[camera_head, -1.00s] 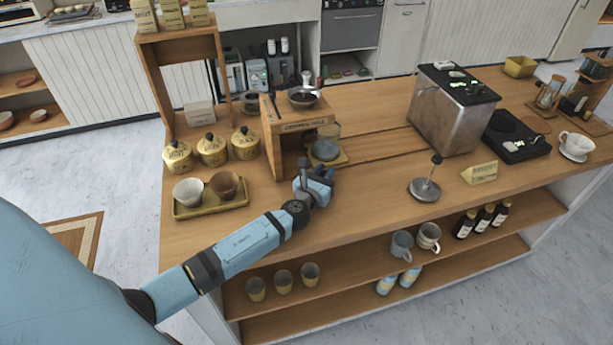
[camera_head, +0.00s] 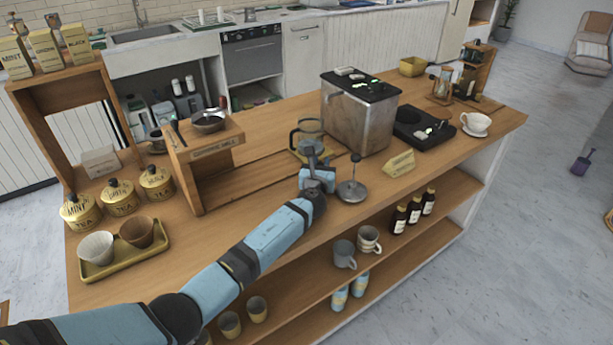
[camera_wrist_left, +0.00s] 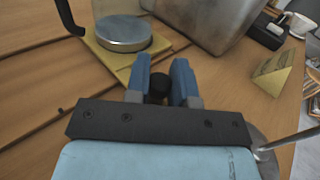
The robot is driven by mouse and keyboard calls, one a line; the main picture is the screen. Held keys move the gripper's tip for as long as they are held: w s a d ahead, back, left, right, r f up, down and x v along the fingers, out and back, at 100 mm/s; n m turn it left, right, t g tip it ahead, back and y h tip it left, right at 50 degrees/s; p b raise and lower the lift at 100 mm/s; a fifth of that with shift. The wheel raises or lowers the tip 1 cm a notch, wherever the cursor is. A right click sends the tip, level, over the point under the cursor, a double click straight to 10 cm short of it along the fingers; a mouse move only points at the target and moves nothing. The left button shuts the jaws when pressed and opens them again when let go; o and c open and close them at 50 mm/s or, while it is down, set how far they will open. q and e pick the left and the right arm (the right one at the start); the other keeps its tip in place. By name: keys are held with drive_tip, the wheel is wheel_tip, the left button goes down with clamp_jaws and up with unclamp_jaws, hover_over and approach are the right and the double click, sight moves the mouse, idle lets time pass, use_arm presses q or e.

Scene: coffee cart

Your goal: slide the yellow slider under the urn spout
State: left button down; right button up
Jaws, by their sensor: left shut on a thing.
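The yellow slider (camera_head: 327,160) is a flat plate on the counter, left of the metal urn (camera_head: 362,118). It also shows in the left wrist view (camera_wrist_left: 105,53), close to the urn's base (camera_wrist_left: 203,22). A glass jug (camera_head: 308,134) stands upright on it; its round grey lower part (camera_wrist_left: 124,34) shows in the wrist view. My left gripper (camera_head: 317,168) is at the slider's near edge. Its blue fingers (camera_wrist_left: 160,72) are shut around a black knob (camera_wrist_left: 158,88) at that edge. My right gripper is not in view.
A grooved track (camera_head: 262,172) runs along the counter from the wooden coffee mill box (camera_head: 205,160). A round metal tamper-like tool (camera_head: 351,190) stands just right of my left gripper. A yellow sign (camera_head: 399,164) and a black scale (camera_head: 425,129) are further right.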

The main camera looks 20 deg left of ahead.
use_arm(q)
drive_tip(key=shift+w+d, duration=0.45)
drive_tip(key=shift+w, duration=0.1)
drive_tip(key=c, duration=1)
unclamp_jaws()
drive_tip(key=shift+s, duration=0.1)
drive_tip(key=shift+s, duration=0.25)
drive_tip(key=s, duration=0.4)
drive_tip(key=s+p, duration=0.1)
drive_tip(key=s, duration=0.3)
drive_tip(key=s+d+p, duration=0.1)
drive_tip(key=s, duration=0.4)
drive_tip(key=shift+s, duration=0.1)
